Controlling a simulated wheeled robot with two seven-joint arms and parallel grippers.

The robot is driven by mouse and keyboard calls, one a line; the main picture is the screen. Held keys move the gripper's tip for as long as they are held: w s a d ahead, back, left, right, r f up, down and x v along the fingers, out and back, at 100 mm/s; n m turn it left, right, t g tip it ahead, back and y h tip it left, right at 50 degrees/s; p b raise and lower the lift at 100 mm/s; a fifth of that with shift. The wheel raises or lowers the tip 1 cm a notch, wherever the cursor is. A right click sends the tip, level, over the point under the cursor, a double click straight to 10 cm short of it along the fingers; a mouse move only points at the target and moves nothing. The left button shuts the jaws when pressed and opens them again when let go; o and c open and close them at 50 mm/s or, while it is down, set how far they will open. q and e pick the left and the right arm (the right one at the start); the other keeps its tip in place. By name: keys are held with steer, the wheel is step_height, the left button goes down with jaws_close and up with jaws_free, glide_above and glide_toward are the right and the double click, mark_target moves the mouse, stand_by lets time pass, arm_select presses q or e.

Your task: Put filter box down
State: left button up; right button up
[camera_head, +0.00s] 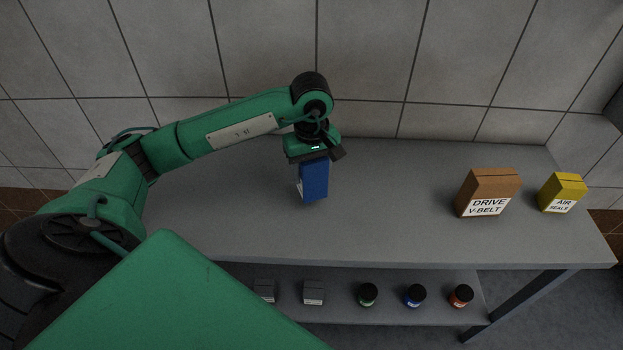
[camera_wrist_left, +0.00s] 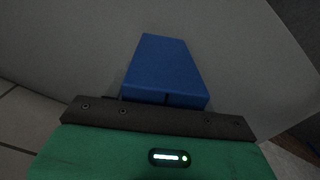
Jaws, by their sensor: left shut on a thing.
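The filter box, a blue box with a white label on its left side (camera_head: 314,181), hangs upright below my left gripper (camera_head: 314,158). The gripper is shut on its top end. It is over the left half of the grey table top (camera_head: 400,200); I cannot tell whether its bottom touches the table. In the left wrist view the blue box (camera_wrist_left: 165,68) sticks out beyond the dark edge of my left gripper (camera_wrist_left: 165,100), with grey surface behind it. The fingertips are hidden there. My right gripper is not in view.
A brown DRIVE V-BELT box (camera_head: 488,193) and a yellow AIR SEALS box (camera_head: 562,192) stand at the table's right. The table is clear between them and the blue box. A lower shelf (camera_head: 430,312) holds two small grey boxes and three dark-lidded jars. A tiled wall (camera_head: 370,60) is behind.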

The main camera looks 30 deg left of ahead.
mark_target(312, 183)
arm_select(q)
step_height(312, 183, down, 4)
steer(key=shift+r+p, duration=0.25)
steer(key=shift+p, duration=0.1)
steer(key=shift+f, duration=0.45)
steer(key=o, duration=1.1)
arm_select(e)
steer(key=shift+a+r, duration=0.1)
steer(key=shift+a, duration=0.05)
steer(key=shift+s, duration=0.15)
